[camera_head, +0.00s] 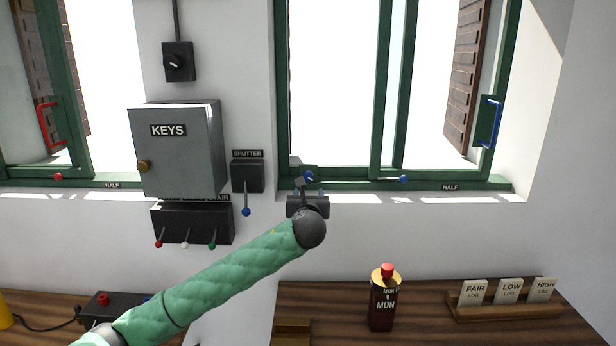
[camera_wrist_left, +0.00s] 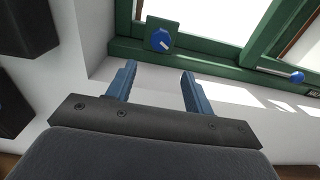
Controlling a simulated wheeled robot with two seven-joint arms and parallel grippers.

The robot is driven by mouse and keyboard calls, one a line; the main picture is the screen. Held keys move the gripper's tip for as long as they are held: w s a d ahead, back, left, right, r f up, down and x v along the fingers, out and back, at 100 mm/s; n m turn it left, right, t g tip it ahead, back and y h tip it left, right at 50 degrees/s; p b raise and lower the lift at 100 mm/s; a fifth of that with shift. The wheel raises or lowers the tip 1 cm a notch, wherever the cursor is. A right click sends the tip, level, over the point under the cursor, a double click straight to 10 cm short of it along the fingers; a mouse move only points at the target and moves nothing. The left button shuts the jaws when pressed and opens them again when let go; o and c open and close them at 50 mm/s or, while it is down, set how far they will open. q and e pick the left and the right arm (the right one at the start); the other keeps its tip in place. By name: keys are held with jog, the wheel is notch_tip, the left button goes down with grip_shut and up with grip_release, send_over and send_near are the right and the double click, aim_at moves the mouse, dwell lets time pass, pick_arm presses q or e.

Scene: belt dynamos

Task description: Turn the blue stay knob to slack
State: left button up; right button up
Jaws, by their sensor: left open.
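A round blue knob (camera_head: 309,176) with a white pointer line is set on a small green plate at the sill of the right window. It also shows in the left wrist view (camera_wrist_left: 161,39), just past my fingertips. A blue ball (camera_head: 403,179) sits further right on the same sill, on a bar, and it also shows in the left wrist view (camera_wrist_left: 297,77). My left gripper (camera_wrist_left: 158,73) is open and empty, with its blue fingers apart just short of the round knob and not touching it. The right gripper is not in view.
A SHUTTER box (camera_head: 247,175) with a blue-tipped lever and a grey KEYS cabinet (camera_head: 190,150) are on the wall left of my gripper. A bottle (camera_head: 383,300) and a rack of cards (camera_head: 507,309) stand on the counter below. The wall right of my gripper is clear.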

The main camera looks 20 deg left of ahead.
aim_at(308, 178)
pick_arm(q)
jog(key=w+r, duration=0.1)
jog(key=w+a+r+p, duration=0.1)
jog(key=w, duration=0.1)
jog(key=shift+a+m, duration=0.1)
jog(key=shift+m, duration=0.2)
jog(key=p+x, duration=0.2)
jog(key=x, duration=0.2)
jog(key=shift+w, duration=0.3)
jog(key=shift+w+a+f, duration=0.15)
jog(key=shift+w+f, duration=0.05)
jog(key=shift+w, duration=0.3)
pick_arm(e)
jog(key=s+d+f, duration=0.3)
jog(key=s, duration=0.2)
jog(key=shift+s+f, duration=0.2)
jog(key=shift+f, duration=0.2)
pick_arm(q)
jog(key=c, duration=1)
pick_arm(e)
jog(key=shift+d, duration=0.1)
